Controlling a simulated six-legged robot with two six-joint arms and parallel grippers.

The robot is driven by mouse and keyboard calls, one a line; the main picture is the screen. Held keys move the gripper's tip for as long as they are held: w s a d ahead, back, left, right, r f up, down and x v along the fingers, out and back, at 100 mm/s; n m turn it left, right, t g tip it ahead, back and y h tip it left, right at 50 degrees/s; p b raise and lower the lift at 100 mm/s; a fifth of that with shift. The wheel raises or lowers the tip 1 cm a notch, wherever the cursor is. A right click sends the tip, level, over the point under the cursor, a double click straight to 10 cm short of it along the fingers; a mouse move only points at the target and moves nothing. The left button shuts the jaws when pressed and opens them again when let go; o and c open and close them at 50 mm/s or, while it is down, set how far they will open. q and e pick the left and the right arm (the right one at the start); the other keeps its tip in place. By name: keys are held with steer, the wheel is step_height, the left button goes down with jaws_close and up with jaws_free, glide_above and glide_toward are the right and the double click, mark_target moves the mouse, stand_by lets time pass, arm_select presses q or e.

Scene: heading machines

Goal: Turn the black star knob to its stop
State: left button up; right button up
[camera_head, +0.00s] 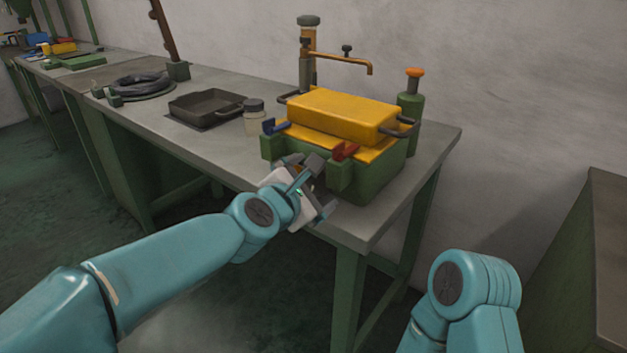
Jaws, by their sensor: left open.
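My left gripper (309,184) is open at the front face of a green machine box (356,180) on the bench. I cannot tell whether it touches the box. No star-shaped knob can be made out for sure; the gripper covers part of the box's front, and a knob there would be hidden. A dark round knob (308,20) tops the post behind the box.
A yellow cover (343,114) with dark handles lies on the box, with a blue lever (275,127) and a red lever (345,151) at its front.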

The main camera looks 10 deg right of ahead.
arm_select(q)
steer(key=shift+x, duration=0.8)
steer(key=c, duration=1)
steer(key=m+b, duration=0.1)
steer(key=m+t+b, duration=0.1)
steer(key=shift+s+d+f+m, duration=0.1)
steer(key=shift+d+f+m, duration=0.05)
steer(key=shift+f+m, duration=0.2)
steer(key=shift+c, duration=0.2)
steer(key=shift+b, duration=0.35)
steer(key=shift+r+m+t, duration=0.2)
steer(key=shift+m+t, duration=0.05)
steer(key=shift+t, duration=0.05)
